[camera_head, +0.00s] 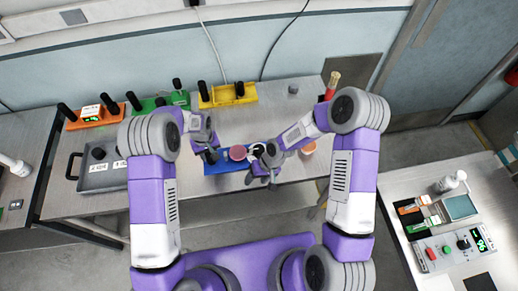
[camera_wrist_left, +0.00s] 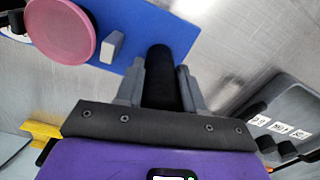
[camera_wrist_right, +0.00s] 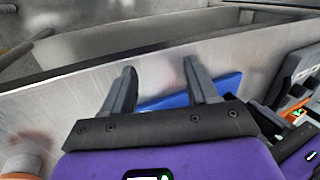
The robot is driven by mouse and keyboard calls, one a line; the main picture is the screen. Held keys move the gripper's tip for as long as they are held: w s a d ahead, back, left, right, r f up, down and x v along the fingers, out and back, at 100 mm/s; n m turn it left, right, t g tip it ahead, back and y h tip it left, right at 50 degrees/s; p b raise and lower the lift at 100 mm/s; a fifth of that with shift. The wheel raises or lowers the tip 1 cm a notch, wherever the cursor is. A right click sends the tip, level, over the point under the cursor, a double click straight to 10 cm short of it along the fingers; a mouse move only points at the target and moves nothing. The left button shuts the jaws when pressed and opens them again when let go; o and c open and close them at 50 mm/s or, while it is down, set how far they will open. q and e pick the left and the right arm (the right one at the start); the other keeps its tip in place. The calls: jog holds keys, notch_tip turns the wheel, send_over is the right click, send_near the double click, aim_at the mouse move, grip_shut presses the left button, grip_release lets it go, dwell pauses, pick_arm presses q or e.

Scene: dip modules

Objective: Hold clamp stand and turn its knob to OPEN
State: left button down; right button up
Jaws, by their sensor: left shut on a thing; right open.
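The clamp stand has a flat blue base (camera_head: 225,167) lying on the table near its front edge; the base also shows in the left wrist view (camera_wrist_left: 122,20). A black upright post (camera_wrist_left: 160,78) rises at one end, and a round pink disc (camera_wrist_left: 60,28) sits farther along, also in the head view (camera_head: 238,152). A small white and dark part (camera_head: 257,149), possibly the knob, is beside the disc; its marking is unreadable. My left gripper (camera_head: 209,155) is shut on the black post. My right gripper (camera_head: 262,182) is open and empty by the base's right end.
Orange (camera_head: 96,117), green (camera_head: 160,102) and yellow (camera_head: 229,96) stands with black posts line the back of the table. A grey tray (camera_head: 100,178) stands at left. An orange-topped jar (camera_head: 309,148) is right of my right gripper. A side table (camera_head: 470,195) holds other devices.

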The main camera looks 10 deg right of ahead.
aim_at(259, 149)
jog(key=w+d+r+n+h, duration=0.1)
jog(key=w+d+r+h, duration=0.25)
jog(key=w+r, duration=0.8)
jog(key=shift+h, duration=0.45)
jog(key=f, duration=0.8)
jog(key=w+f, duration=0.1)
jog(key=f, duration=0.3)
jog(key=shift+a+f, duration=0.1)
jog(key=shift+a, duration=0.1)
jog(key=shift+c, duration=0.4)
jog(key=c, duration=0.7)
jog(key=shift+o, duration=0.2)
